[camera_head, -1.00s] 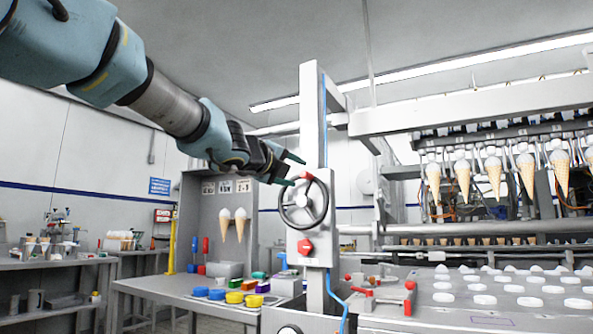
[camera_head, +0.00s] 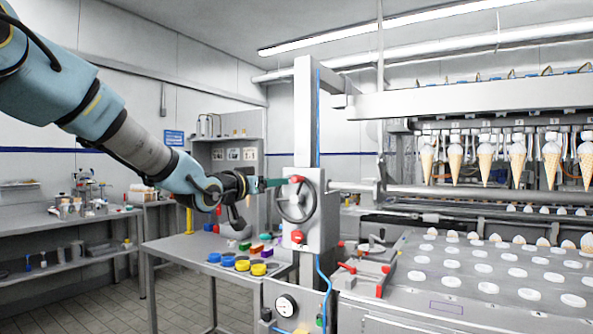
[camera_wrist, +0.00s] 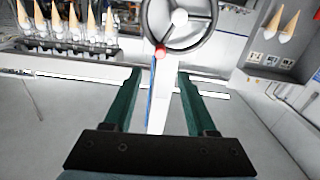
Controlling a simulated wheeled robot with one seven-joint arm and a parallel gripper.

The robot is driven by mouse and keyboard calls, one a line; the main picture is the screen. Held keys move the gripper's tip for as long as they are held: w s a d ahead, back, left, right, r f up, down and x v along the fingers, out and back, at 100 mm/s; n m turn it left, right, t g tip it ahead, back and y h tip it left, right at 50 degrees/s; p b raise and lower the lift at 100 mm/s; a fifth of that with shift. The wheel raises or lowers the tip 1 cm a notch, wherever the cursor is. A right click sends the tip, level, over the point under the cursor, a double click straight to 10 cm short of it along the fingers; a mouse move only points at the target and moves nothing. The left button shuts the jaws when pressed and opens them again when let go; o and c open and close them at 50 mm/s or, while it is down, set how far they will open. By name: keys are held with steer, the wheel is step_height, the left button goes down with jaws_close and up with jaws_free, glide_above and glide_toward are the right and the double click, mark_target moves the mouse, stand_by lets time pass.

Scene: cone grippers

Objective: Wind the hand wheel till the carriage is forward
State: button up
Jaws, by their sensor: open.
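The hand wheel (camera_head: 309,207) is a dark ring on the front of a grey post, with a red knob (camera_head: 296,179) at its top. My gripper (camera_head: 282,182) comes from the left with its fingertips close to the knob. In the wrist view my gripper (camera_wrist: 158,74) is open, and the knob (camera_wrist: 160,52) appears between the two green fingers, just beyond their tips. I cannot tell whether they touch. The wheel (camera_wrist: 148,22) fills the top there. The carriage appears to be the overhead beam (camera_head: 450,103) with several cones (camera_head: 486,160) hanging below it at right.
A red button (camera_head: 297,237) sits below the wheel. A side table (camera_head: 180,248) at left holds blue and yellow cups (camera_head: 242,264). A tray with rows of white rounds (camera_head: 480,268) and red-handled clamps (camera_head: 347,267) stand at right. Floor at left is clear.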

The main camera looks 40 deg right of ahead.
mark_target(294, 180)
steer(key=p+x, duration=0.3)
steer(key=x, duration=0.7)
steer(key=shift+d, duration=0.15)
steer(key=shift+f, duration=0.1)
jaws_close()
stand_by(1.0)
